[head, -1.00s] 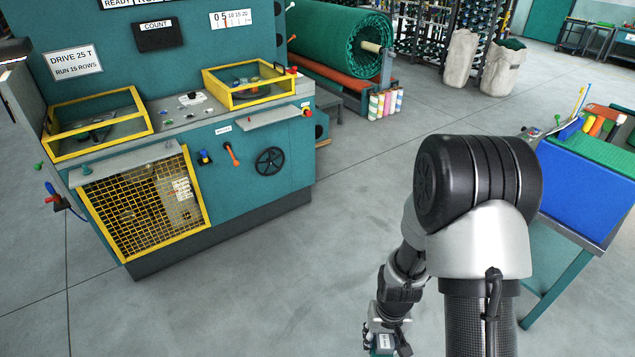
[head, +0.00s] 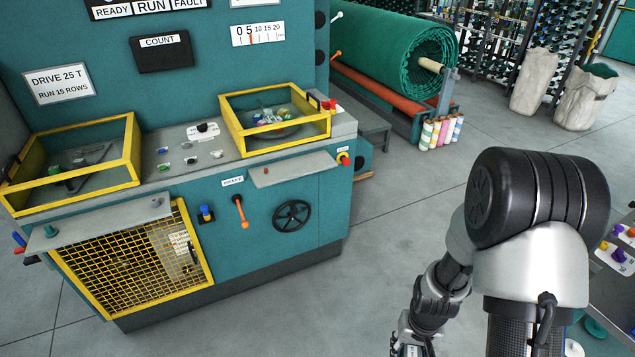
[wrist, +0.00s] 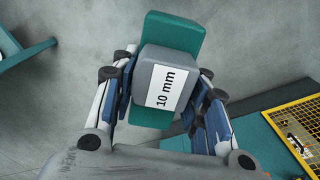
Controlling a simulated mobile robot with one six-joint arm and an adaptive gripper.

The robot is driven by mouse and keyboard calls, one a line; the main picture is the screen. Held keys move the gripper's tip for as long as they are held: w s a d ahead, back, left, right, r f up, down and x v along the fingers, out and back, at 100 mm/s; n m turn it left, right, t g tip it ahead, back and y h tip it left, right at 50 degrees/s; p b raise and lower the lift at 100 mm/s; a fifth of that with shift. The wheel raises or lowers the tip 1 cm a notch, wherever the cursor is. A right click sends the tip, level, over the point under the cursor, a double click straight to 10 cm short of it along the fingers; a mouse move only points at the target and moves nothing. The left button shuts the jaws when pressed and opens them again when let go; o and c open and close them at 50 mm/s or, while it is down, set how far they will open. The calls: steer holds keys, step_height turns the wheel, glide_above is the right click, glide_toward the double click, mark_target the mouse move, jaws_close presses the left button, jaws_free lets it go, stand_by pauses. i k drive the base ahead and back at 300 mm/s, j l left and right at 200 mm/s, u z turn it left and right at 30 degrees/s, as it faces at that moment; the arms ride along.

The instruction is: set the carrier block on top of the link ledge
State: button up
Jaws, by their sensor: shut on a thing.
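My gripper (wrist: 165,82) is shut on a block with a grey middle, teal ends and a white "10 mm" label, which I take as the carrier block (wrist: 172,58). In the head view my gripper (head: 412,346) is low at the bottom edge, and the block there is mostly cut off. Two narrow grey ledges stick out of the teal machine's front: a left ledge (head: 100,225) with a green knob, and a right ledge (head: 293,169) above the black handwheel. No readable label shows which is the link ledge. My gripper is apart from both, to their right and lower in the picture.
The teal machine (head: 265,215) has yellow-framed trays on top, a yellow mesh guard (head: 135,265), an orange lever (head: 240,211) and a handwheel (head: 292,215). A bench with coloured pieces (head: 622,250) stands at the right edge. The floor between is clear.

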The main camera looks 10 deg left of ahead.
mark_target(308, 161)
steer(key=i+l+u, duration=0.1)
steer(key=i+u, duration=0.3)
steer(key=i, duration=0.15)
steer(key=i+l+u, duration=0.8)
steer(key=i, duration=0.2)
